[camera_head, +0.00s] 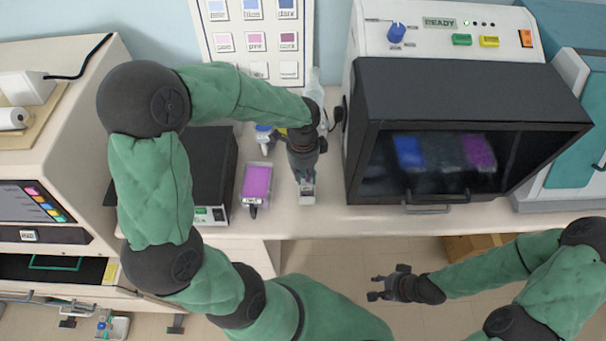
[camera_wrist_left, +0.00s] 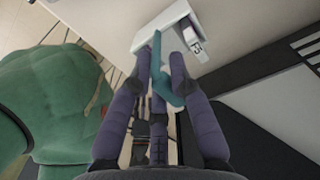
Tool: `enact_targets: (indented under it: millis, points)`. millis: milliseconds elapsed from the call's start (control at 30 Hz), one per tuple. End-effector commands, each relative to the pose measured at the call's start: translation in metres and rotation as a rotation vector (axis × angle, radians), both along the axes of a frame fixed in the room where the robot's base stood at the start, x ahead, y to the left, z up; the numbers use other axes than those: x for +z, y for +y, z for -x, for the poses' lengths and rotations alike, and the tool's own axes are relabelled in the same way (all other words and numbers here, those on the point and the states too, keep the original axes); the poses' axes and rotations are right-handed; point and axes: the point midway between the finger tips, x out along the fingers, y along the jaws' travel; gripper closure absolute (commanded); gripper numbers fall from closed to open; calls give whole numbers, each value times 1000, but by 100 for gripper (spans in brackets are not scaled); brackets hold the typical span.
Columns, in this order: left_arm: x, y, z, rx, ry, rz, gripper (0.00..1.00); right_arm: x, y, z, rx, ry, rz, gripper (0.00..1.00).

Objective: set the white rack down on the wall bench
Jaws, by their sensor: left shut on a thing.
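The white rack (camera_wrist_left: 196,28) shows in the left wrist view with a teal handle (camera_wrist_left: 157,62) and a small label on its side. My left gripper (camera_wrist_left: 162,72) is shut on that handle. In the head view my left gripper (camera_head: 304,170) is over the wall bench (camera_head: 330,222), and the white rack (camera_head: 307,194) shows small below it near the front edge. My arm hides part of it. I cannot tell whether the rack touches the bench. My right gripper (camera_head: 376,288) is empty in front of the bench, its fingers apart.
A magenta-filled container (camera_head: 257,182) stands left of the rack, beside a black-topped device (camera_head: 206,165). A dark-windowed machine (camera_head: 460,120) stands to the right. A bottle (camera_head: 264,136) is behind. A narrow strip of bench is free between the rack and the machine.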

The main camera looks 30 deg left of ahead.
Motion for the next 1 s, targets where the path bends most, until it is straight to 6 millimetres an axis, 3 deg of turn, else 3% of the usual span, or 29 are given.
enact_targets:
  millis: [100, 467, 500, 567, 1000]
  points:
    - [-12, 0, 0, 1, -1, 0, 100, -4, 0, 0, 0, 0, 0, 60]
    - [-15, 0, 0, 1, -2, -1, 100, -5, 0, 0, 0, 0, 0, 60]
    - [-14, 0, 0, 1, -1, 0, 72, -5, 0, 0, 0, 0, 0, 60]
    - [-14, 0, 0, 1, -1, 0, 56, -4, 0, 0, 0, 0, 0, 60]
    - [-7, 0, -1, 1, -3, -1, 56, -1, 0, 0, 0, 0, 0, 60]
